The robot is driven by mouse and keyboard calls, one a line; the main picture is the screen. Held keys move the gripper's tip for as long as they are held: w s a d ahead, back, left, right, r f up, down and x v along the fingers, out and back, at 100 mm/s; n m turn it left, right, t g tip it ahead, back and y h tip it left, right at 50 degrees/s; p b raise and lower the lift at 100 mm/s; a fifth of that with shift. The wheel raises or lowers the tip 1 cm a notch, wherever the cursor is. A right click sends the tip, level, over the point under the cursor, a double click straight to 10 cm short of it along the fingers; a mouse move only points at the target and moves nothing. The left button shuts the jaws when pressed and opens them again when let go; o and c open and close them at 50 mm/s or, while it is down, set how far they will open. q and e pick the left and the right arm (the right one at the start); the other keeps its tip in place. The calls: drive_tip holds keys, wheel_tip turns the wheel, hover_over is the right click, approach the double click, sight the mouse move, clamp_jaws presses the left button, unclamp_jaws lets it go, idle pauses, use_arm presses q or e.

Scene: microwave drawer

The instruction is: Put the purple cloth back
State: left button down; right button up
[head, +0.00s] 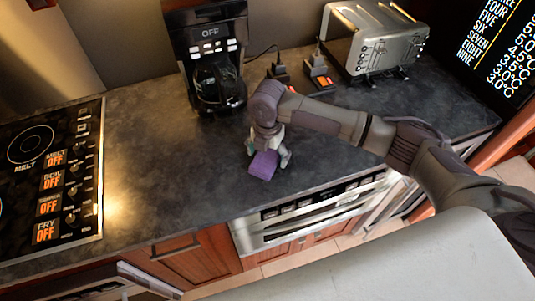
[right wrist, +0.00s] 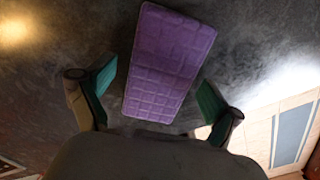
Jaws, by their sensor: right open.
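The purple cloth (head: 263,164) is a folded rectangle lying on the dark countertop, near its front edge. In the right wrist view the purple cloth (right wrist: 168,62) shows a quilted grid surface and extends forward from between the fingers. My right gripper (head: 268,158) is over the cloth, pointing down, with a finger on either side. In the right wrist view its green-padded fingers (right wrist: 155,98) are spread wide, with gaps between them and the cloth. My left gripper is not in view.
A coffee maker (head: 211,62) stands behind the gripper, and a silver toaster (head: 372,42) stands at the back right. A stove (head: 60,180) is at the left. A drawer appliance (head: 310,213) is under the counter. The counter left of the cloth is clear.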

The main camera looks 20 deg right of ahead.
sight(267, 156)
drive_tip(key=shift+r, duration=0.1)
wheel_tip(267, 156, up, 12)
drive_tip(key=b, duration=0.3)
idle(0.7)
